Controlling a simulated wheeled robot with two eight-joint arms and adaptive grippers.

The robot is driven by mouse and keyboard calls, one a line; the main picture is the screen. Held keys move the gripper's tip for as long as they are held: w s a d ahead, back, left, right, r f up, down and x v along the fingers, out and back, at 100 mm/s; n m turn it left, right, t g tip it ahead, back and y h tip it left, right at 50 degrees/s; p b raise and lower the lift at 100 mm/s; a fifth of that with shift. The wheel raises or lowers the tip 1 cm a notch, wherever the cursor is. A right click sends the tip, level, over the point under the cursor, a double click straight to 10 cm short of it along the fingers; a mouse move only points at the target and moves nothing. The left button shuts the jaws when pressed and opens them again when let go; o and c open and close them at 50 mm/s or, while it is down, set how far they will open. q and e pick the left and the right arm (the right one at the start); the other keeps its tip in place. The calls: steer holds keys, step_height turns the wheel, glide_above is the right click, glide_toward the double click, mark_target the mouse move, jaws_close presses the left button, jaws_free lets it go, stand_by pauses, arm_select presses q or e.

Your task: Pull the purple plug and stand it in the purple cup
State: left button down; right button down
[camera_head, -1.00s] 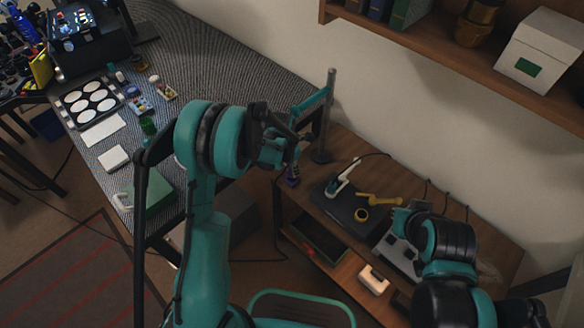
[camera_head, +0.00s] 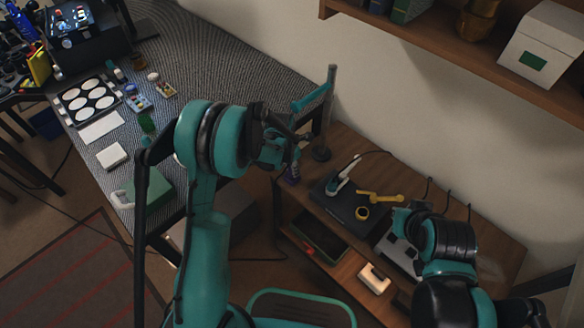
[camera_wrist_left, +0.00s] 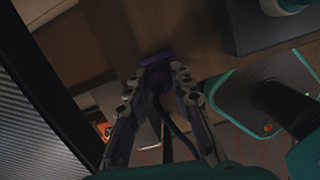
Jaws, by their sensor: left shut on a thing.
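My left gripper (camera_head: 292,166) is at the left edge of the wooden table, shut on a dark purple plug (camera_wrist_left: 157,77). In the left wrist view the plug sits between the two fingers (camera_wrist_left: 160,70), and a black cord runs from it toward the camera. A purple piece (camera_wrist_left: 157,57) shows just past the fingertips against the wood. I cannot tell whether it is the plug's end or the purple cup. In the head view only a small purple patch (camera_head: 292,178) shows under the gripper. My right gripper (camera_head: 402,216) is mostly hidden by its arm, so its jaws are unclear.
A dark mat (camera_head: 337,206) holds a white-and-teal tool (camera_head: 344,175) and a yellow tool (camera_head: 380,198). The grey patterned table (camera_head: 215,70) lies left, a shelf (camera_head: 450,62) above right.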

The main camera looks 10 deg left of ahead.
arm_select(q)
steer(key=shift+f+b, duration=0.5)
steer(key=shift+f, duration=0.1)
stand_by(0.3)
steer(key=c, duration=1.2)
jaws_free()
steer(key=r, duration=0.4)
steer(key=s+r, duration=0.1)
steer(key=r, duration=0.3)
steer(key=a+r, duration=0.1)
steer(key=r, duration=0.3)
steer(key=shift+s+a, duration=0.1)
steer(key=shift+s, duration=0.1)
